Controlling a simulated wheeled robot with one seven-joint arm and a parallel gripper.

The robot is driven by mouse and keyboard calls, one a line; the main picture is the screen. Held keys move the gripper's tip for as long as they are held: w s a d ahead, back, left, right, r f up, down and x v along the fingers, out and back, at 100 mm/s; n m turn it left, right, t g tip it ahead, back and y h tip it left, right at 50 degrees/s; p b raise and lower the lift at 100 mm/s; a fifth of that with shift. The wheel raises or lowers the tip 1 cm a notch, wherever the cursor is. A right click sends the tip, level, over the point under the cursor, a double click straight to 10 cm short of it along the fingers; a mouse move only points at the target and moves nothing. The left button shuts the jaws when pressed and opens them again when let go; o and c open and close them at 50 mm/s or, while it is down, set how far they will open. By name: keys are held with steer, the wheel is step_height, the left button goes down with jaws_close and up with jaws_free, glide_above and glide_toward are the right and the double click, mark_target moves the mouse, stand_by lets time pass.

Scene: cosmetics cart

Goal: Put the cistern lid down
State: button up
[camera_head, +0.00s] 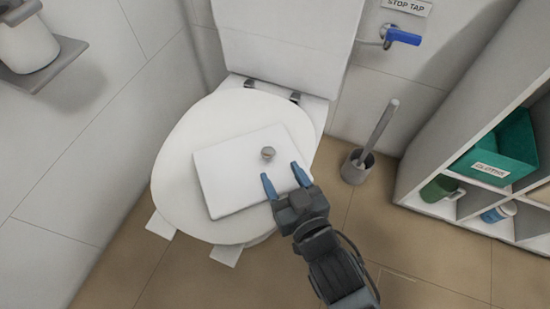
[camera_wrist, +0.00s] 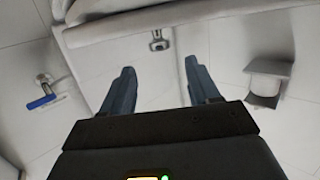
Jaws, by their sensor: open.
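The cistern lid (camera_head: 230,180) is a white rectangular plate with a small grey knob (camera_head: 268,153). It appears to lie flat, turned slightly, on the closed white toilet seat cover (camera_head: 175,180). My gripper (camera_head: 283,175) is open, with its two blue fingertips over the lid's right part, on the near side of the knob. In the wrist view the knob (camera_wrist: 158,42) shows beyond the gap between the open fingers (camera_wrist: 159,66), with nothing held. Whether the fingertips touch the plate cannot be told. The white cistern (camera_head: 285,45) stands behind; its top is out of view.
A blue stop tap (camera_head: 402,37) is on the back wall. A toilet brush in its holder (camera_head: 355,168) stands on the floor to the right. A shelf unit (camera_head: 440,140) with a green box (camera_head: 500,150) is at far right. A wall shelf holds a white cup (camera_head: 28,45) at upper left.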

steer(key=p+v, duration=0.1)
steer(key=v, duration=0.5)
steer(key=s+d+r+m+h, duration=0.2)
steer(key=s+d+r+h, duration=0.1)
steer(key=s+d, duration=0.85)
steer(key=s+d+r+m+h, duration=0.3)
steer(key=s+d+r, duration=0.4)
steer(key=s+r, duration=0.3)
steer(key=shift+s+r+t+h, duration=0.3)
steer(key=shift+s+r, duration=0.1)
steer(key=shift+s, duration=0.45)
